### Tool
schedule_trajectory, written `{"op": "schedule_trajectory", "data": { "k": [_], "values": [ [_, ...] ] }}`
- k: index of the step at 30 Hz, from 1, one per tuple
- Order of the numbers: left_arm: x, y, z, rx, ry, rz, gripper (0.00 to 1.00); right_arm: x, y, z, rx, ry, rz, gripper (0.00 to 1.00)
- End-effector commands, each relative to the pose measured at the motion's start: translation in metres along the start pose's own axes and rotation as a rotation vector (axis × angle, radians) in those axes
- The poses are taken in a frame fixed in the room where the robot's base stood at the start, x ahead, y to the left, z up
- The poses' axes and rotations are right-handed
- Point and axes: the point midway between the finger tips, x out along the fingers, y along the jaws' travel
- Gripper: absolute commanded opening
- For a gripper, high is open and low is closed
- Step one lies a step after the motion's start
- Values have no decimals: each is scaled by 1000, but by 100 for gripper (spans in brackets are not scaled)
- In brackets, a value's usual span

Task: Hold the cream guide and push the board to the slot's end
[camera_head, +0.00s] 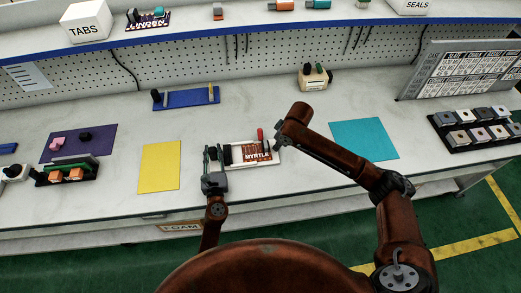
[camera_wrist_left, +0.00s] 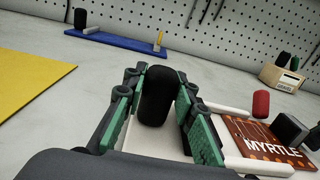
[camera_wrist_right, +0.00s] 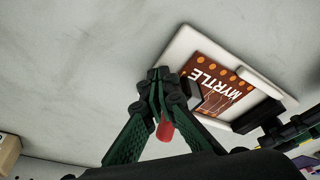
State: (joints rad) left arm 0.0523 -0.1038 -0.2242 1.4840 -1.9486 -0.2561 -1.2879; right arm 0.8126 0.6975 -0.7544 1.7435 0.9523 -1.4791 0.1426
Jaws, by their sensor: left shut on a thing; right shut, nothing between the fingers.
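The cream guide (camera_head: 236,165) lies on the bench with the brown MYRTLE board (camera_head: 257,155) in its slot. My left gripper (camera_head: 213,158) is shut on the guide's black knob (camera_wrist_left: 156,95), at the guide's left end. The board, with its red peg (camera_head: 261,134) and black block (camera_wrist_left: 291,130), lies to the right of that knob.
A blue guide (camera_head: 190,97) lies behind. A yellow mat (camera_head: 160,166) is to the left, a teal mat (camera_head: 364,139) to the right. A cream box (camera_head: 314,77) stands at the back. A black tray of blocks (camera_head: 470,146) is far right.

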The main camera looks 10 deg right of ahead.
Motion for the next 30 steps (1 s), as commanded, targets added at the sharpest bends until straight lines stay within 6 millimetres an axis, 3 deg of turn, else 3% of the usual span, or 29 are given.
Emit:
{"op": "schedule_trajectory", "data": {
  "k": [11, 30],
  "values": [
    [0, 1, -3, 1, 5, 1, 0, 0, -1, -1, 0, 0, 0, 0],
    [0, 1, -3, 1, 5, 1, 0, 6, -20, -19, -1, 0, -1, 0]
  ]
}}
